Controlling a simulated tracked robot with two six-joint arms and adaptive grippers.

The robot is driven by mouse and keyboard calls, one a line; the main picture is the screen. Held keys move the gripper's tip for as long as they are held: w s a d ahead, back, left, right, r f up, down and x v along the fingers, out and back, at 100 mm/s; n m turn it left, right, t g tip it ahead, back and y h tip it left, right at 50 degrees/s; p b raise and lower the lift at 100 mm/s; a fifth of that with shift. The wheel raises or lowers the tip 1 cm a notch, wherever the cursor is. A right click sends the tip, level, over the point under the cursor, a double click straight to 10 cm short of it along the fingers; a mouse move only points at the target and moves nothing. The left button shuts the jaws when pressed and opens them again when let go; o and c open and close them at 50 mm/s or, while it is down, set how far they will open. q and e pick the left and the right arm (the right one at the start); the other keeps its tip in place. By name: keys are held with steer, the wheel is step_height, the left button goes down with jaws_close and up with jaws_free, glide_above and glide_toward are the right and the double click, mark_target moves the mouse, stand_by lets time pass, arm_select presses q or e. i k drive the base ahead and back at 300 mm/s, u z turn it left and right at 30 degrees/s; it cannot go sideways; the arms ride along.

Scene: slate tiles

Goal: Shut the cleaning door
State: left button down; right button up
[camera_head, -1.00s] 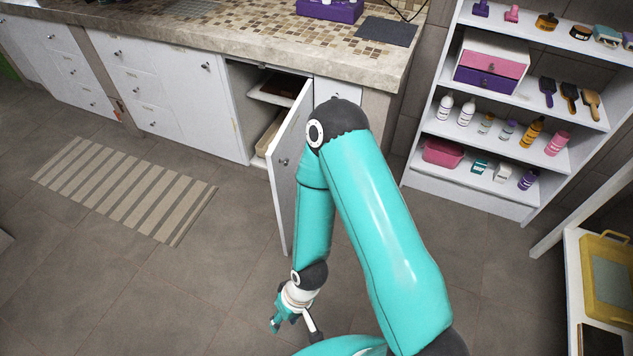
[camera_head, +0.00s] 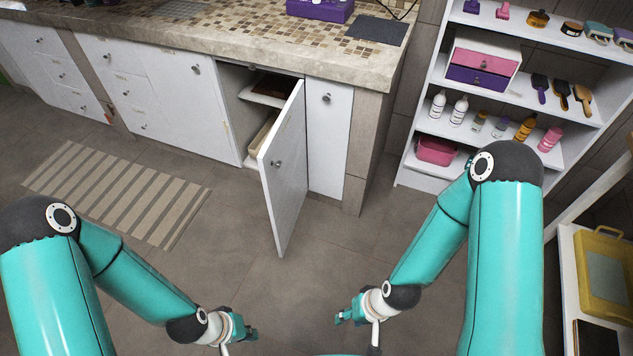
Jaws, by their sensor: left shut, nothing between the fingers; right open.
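The white cabinet door (camera_head: 285,178) with a round knob stands open, swung out toward me from the counter front. Behind it the cabinet opening (camera_head: 238,95) shows shelves with a few items inside. My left gripper (camera_head: 250,333) is shut and empty, low in the view, in front of and left of the door's lower edge. My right gripper (camera_head: 342,318) is open and empty, low in the view, to the right of the door. Neither gripper touches the door.
A striped mat (camera_head: 120,195) lies on the tiled floor at left. A white shelf unit (camera_head: 430,175) with bottles and brushes stands at right. A yellow case (camera_head: 590,310) is on a low stand at far right. The floor before the door is clear.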

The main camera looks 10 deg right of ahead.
mark_target(282, 160)
steer(key=z, duration=0.1)
steer(key=i, duration=1)
steer(key=u, duration=0.1)
